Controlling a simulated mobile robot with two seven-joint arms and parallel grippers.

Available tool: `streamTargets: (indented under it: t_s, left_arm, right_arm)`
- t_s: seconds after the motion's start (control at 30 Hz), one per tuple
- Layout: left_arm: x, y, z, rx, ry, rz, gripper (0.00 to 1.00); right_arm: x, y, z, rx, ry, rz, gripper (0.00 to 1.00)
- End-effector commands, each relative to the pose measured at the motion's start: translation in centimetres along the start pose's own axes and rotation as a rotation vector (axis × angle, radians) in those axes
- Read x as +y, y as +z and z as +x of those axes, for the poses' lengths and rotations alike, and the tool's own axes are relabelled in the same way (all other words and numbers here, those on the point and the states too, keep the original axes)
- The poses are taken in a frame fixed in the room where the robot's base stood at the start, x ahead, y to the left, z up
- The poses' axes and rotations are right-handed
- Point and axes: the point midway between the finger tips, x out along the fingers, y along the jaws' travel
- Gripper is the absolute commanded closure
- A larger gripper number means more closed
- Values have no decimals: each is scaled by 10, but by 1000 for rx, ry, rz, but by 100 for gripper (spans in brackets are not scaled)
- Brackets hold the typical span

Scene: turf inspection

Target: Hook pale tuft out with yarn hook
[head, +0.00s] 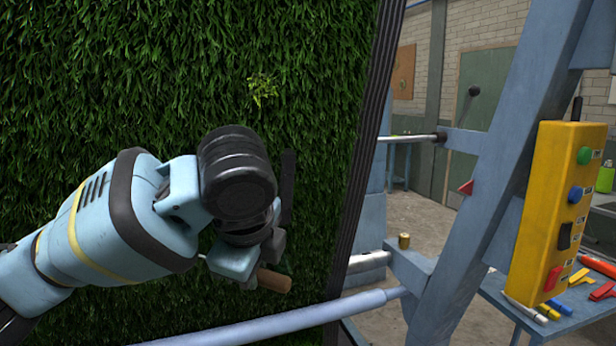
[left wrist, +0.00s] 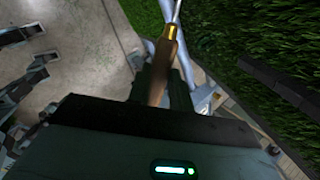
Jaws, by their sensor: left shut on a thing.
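The pale tuft (head: 262,90) is a small yellow-green patch on the dark green turf (head: 150,60), which hangs like a wall. My left gripper (head: 268,264) is in front of the turf, below the tuft and well apart from it. It is shut on the yarn hook, whose brown wooden handle (head: 274,281) shows below the jaws. In the left wrist view, the yarn hook (left wrist: 164,62) runs up from between the fingers, with a brass ferrule and a metal shaft. The hook's tip is out of that view. My right gripper is not in view.
A dark edge strip (head: 366,150) bounds the turf at right. A pale blue bar (head: 300,318) crosses below my gripper. A blue frame post (head: 490,190) carries a yellow button box (head: 555,215). A bench (head: 520,315) at lower right holds several coloured tools.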

Motion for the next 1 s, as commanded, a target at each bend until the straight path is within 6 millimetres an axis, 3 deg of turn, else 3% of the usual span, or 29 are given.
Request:
streamTargets:
  t_s: [0.03,0.3,0.5,0.7,1.0]
  left_arm:
    - [-11,-3,-29,39,-62,91,100]
    - [-36,-31,-156,290,-319,542,100]
    - [-34,-51,-224,435,-445,737,100]
    - [-29,-61,-252,497,-494,808,100]
    - [-31,-59,-253,502,-497,813,100]
  right_arm:
    - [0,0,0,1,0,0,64]
    - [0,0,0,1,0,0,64]
    - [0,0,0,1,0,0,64]
    - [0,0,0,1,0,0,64]
    - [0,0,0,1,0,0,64]
